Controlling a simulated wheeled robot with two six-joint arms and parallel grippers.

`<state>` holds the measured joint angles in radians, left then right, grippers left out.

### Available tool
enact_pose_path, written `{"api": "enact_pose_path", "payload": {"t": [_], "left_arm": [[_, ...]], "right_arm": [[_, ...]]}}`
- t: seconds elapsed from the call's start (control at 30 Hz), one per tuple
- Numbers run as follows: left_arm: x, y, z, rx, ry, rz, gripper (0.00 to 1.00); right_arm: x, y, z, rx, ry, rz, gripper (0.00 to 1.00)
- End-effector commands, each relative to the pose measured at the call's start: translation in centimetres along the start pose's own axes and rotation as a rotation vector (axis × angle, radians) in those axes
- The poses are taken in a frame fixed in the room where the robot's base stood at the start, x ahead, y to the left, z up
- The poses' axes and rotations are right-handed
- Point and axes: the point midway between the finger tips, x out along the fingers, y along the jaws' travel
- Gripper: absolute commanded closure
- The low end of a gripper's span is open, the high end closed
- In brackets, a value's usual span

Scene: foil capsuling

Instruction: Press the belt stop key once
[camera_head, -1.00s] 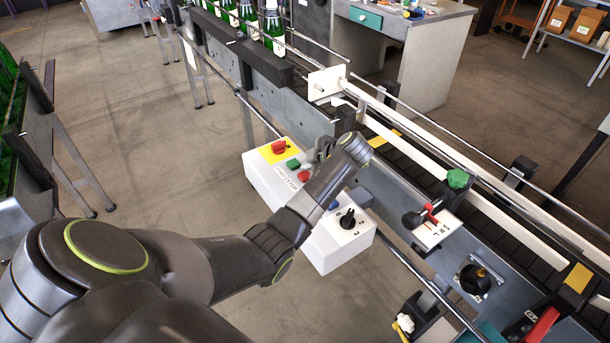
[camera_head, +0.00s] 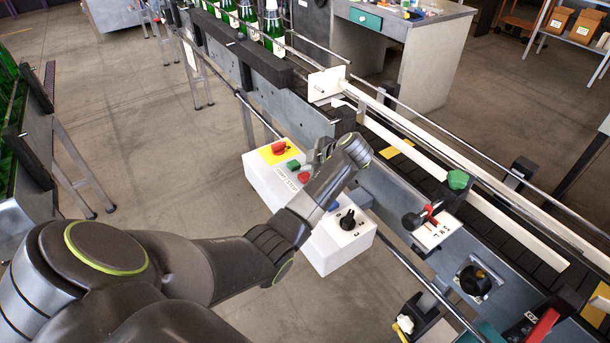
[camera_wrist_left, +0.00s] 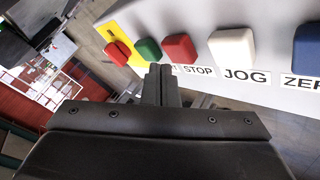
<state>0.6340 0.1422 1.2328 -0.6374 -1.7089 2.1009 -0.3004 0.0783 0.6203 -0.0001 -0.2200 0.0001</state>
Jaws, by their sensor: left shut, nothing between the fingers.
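The belt stop key is a red square key on the white control box (camera_head: 335,255). It shows in the head view (camera_head: 304,178) and in the wrist view (camera_wrist_left: 179,48), above a STOP label (camera_wrist_left: 199,71). A green key (camera_wrist_left: 148,50) is beside it. My left gripper (camera_head: 316,160) is shut and empty over the box, close to the red key. In the wrist view its fingertips (camera_wrist_left: 160,70) appear just below the gap between the green and red keys. I cannot tell whether they touch anything. My right gripper is not in view.
A white JOG key (camera_wrist_left: 232,50) and a blue key (camera_wrist_left: 308,47) follow in the row. A red emergency knob (camera_head: 279,147) sits on a yellow plate at the box's far end. A black rotary knob (camera_head: 347,219) is at the near end. The conveyor (camera_head: 425,178) runs behind the box.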

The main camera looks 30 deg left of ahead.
Motion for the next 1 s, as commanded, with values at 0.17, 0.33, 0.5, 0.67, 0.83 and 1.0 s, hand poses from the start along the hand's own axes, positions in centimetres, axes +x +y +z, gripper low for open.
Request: {"api": "enact_pose_path", "payload": {"t": [0.17, 0.33, 0.5, 0.67, 0.83, 1.0], "left_arm": [[0.00, 0.01, -0.01, 0.000, 0.000, 0.000, 1.00], [0.00, 0.00, -0.01, 0.000, 0.000, 0.000, 1.00], [0.00, 0.01, -0.01, 0.000, 0.000, 0.000, 1.00], [0.10, -0.07, 0.06, 0.000, 0.000, 0.000, 1.00], [0.54, -0.41, 0.38, 0.000, 0.000, 0.000, 1.00], [0.59, -0.45, 0.42, 0.000, 0.000, 0.000, 1.00]], "right_arm": [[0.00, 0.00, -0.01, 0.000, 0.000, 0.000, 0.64], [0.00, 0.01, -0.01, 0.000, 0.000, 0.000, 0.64], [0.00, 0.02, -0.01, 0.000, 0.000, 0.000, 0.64], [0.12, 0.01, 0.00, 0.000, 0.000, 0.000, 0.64], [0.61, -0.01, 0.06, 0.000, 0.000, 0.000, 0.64], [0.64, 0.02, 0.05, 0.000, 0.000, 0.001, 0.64]]}}
